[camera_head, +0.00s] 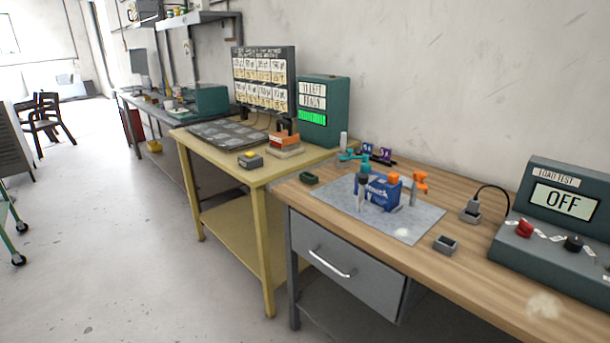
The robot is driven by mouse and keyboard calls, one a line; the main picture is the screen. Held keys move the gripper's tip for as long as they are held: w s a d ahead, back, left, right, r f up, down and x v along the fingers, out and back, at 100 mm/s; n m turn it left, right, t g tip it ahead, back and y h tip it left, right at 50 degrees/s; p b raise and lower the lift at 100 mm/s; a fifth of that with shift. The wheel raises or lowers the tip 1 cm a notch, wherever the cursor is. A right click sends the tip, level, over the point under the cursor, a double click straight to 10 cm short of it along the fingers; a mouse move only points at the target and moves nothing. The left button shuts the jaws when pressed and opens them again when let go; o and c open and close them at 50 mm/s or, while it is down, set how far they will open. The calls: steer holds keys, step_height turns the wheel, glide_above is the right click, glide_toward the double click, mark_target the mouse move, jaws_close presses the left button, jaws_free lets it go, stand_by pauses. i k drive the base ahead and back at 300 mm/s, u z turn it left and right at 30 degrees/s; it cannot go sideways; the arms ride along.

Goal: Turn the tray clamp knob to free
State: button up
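I cannot tell for sure which part is the tray clamp knob. A dark, flat tray-like panel with a grid (226,134) lies on the yellow table. To its right stands an orange-and-white block with a black upper part (285,141). On the wooden bench, a blue box-shaped unit (378,192) stands on a grey plate (412,224), with orange parts on its top and an orange-topped post (419,185) to its right. Any knob marking is too small to read. My gripper is not in view.
A load test box (556,225) reading OFF, with a red knob (524,228) and a black knob (573,243), stands at right. A drawer (345,268) is shut under the bench. A green unit (323,108) and a chart board (265,80) stand behind. Open floor lies left.

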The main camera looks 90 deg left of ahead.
mark_target(363, 179)
steer(key=u, duration=2.65)
steer(key=k, duration=0.85)
steer(key=i, duration=0.9)
steer(key=z, duration=0.1)
steer(key=k, duration=0.2)
